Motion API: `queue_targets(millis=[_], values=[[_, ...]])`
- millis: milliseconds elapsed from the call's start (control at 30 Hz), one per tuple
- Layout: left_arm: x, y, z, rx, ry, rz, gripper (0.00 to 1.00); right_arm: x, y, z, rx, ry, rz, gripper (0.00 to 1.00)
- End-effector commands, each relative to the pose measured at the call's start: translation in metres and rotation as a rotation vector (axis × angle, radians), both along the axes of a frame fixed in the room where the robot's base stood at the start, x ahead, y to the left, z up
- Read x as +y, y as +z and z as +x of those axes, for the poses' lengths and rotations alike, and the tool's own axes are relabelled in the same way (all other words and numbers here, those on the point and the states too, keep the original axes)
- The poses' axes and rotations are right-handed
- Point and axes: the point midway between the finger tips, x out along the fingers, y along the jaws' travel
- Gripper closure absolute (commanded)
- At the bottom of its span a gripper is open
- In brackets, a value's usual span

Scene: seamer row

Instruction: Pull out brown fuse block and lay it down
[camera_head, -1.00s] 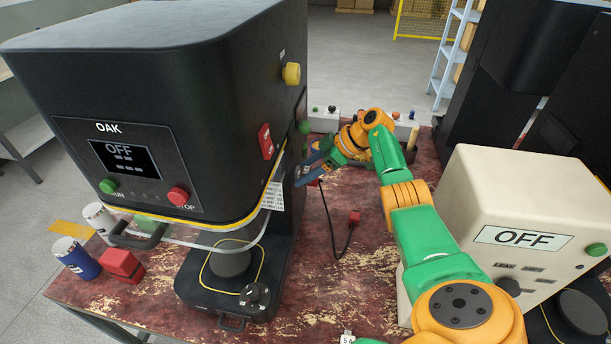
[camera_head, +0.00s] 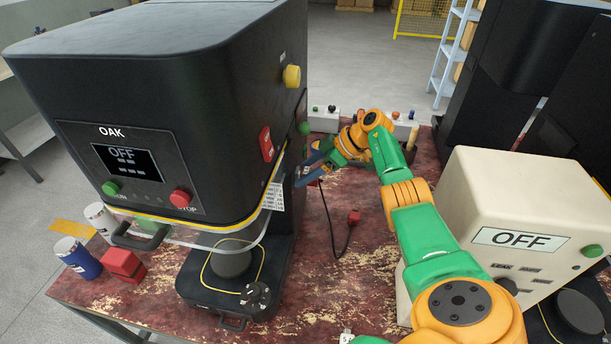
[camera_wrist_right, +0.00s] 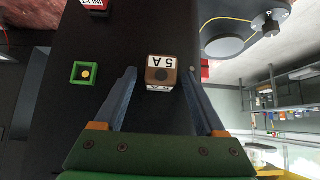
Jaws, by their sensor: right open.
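The brown fuse block (camera_wrist_right: 161,73), marked "5 A", shows in the right wrist view on the dark side of the OAK machine (camera_head: 150,80). My right gripper (camera_wrist_right: 158,88) is open, with one finger on each side of the block and gaps visible beside it. In the head view my right gripper (camera_head: 308,170) is at the machine's right side, and the block cannot be made out there. My left gripper is not in view.
A red plug (camera_head: 354,217) on a black cable lies on the worn red table (camera_head: 375,270). A beige box (camera_head: 520,210) marked OFF stands at the right. A red block (camera_head: 122,263) and cans (camera_head: 78,258) stand at the left.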

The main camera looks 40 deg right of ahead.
Motion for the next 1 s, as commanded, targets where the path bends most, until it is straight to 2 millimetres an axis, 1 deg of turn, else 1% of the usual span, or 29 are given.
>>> queue_targets(millis=[167,400,433,467,500,567,600,700,1000], values=[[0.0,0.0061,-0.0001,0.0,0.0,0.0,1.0,-0.0001,0.0013,-0.0003,0.001,-0.001,-0.002,0.28],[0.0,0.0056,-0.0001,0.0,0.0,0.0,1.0,0.0,0.0,-0.0002,0.0,0.0,0.0,0.28],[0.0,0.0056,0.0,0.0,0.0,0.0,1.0,0.0,0.0,-0.0002,0.0,0.0,0.0,0.3],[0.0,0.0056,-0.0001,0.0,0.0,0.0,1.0,0.0,0.0,-0.0002,0.0,0.0,0.0,0.38],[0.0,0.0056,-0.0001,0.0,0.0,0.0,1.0,-0.0001,0.0001,-0.0002,0.001,0.0,-0.001,0.49],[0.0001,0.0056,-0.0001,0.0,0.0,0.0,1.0,-0.0001,0.0001,-0.0002,0.001,0.0,-0.001,0.65],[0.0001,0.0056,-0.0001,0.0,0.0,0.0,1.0,-0.0001,0.0001,-0.0002,0.001,0.0,-0.001,0.76],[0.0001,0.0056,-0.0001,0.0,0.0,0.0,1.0,-0.0001,0.0001,-0.0002,0.001,0.0,-0.001,1.0],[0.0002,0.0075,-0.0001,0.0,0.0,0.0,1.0,-0.0015,0.0007,-0.0019,0.0,-0.001,-0.001,1.0]])
